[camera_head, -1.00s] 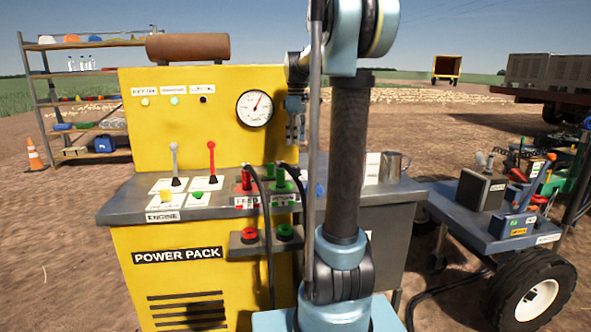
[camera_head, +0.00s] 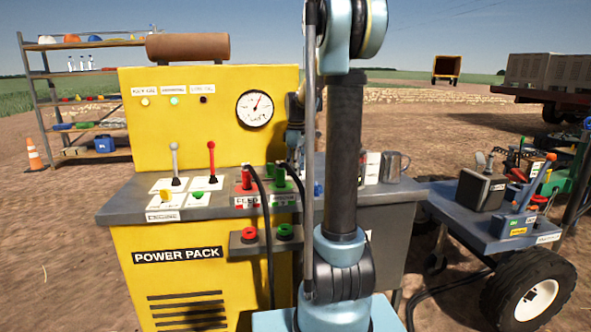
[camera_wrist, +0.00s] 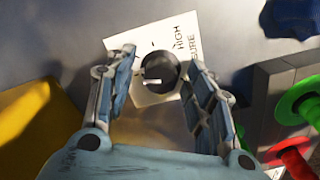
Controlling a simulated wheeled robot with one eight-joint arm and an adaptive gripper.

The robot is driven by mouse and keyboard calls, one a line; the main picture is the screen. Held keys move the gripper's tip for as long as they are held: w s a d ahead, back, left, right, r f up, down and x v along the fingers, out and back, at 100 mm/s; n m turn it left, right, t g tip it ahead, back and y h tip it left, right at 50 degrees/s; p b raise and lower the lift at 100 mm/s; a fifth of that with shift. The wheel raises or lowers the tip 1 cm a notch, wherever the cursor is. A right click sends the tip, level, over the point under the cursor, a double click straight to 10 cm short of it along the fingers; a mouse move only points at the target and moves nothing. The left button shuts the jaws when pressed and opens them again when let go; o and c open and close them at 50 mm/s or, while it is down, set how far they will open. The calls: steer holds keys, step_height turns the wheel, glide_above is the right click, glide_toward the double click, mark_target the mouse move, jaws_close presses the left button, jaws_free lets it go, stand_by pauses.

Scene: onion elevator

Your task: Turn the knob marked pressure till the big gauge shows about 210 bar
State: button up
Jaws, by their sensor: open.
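The dark round pressure knob (camera_wrist: 160,71) with a white pointer mark sits on a white label (camera_wrist: 152,95) in the wrist view. The label shows "HIGH" and part of a word ending in "SURE". My gripper (camera_wrist: 161,60) is open, with one finger on each side of the knob; I cannot tell whether they touch it. The knob is hidden behind my arm in the head view. The big gauge (camera_head: 254,109) is on the yellow panel, its red needle pointing up and slightly right. Its numbers are too small to read.
Green and red couplings (camera_wrist: 296,105) are close to the right finger in the wrist view, with a blue object (camera_wrist: 290,17) at upper right. In the head view, two levers (camera_head: 211,163) and hoses stand on the grey deck (camera_head: 130,205). A metal mug (camera_head: 393,166) is on the right.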

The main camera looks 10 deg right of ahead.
steer(key=c, duration=1.1)
steer(key=shift+o, duration=0.2)
steer(key=shift+m, duration=0.3)
steer(key=m, duration=0.4)
steer(key=shift+m, duration=0.3)
steer(key=m, duration=0.4)
steer(key=shift+m, duration=0.3)
steer(key=m, duration=0.9)
